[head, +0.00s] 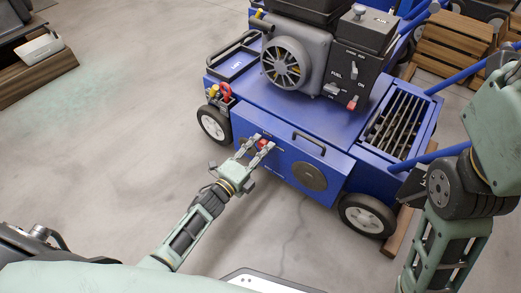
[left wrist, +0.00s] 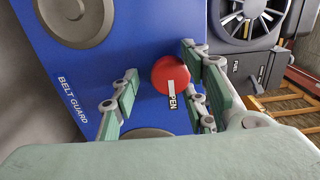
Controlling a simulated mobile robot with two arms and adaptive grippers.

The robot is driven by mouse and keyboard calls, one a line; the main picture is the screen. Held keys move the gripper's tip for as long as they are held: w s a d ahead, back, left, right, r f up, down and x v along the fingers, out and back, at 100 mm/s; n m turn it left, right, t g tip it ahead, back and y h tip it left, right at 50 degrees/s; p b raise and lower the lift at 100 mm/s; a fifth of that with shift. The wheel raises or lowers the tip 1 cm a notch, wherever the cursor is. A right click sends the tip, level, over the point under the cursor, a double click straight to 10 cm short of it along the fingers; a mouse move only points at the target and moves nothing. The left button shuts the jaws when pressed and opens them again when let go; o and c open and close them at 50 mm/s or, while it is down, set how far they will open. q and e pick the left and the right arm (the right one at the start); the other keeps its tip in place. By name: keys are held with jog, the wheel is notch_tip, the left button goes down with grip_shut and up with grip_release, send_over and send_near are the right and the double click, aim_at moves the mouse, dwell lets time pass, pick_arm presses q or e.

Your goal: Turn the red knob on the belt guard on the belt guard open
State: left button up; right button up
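The red knob (head: 263,143) sits on the blue belt guard (head: 283,165), the side panel of the blue machine. In the left wrist view the knob (left wrist: 168,70) is round with a white pointer mark. The pointer aims toward a label reading "PEN", its first letter hidden. My left gripper (head: 262,147) is open at the panel, with its fingers on either side of the knob. In the left wrist view a gap shows between the left finger and the knob; the right fingers lie closer, and I cannot tell if they touch. My right gripper is not in view; only its arm shows at the right.
A dark handle (head: 309,143) and a round vent (head: 310,177) are on the same panel. An engine with a fan (head: 285,64) and a control box (head: 352,75) stands on top. Wheels (head: 367,215) are below. The floor to the left is clear.

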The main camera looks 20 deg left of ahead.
pick_arm(q)
jog(key=shift+s+d, duration=0.15)
jog(key=v, duration=1.1)
jog(key=shift+s+a, duration=0.3)
jog(key=shift+s, duration=0.05)
jog(key=shift+r, duration=0.1)
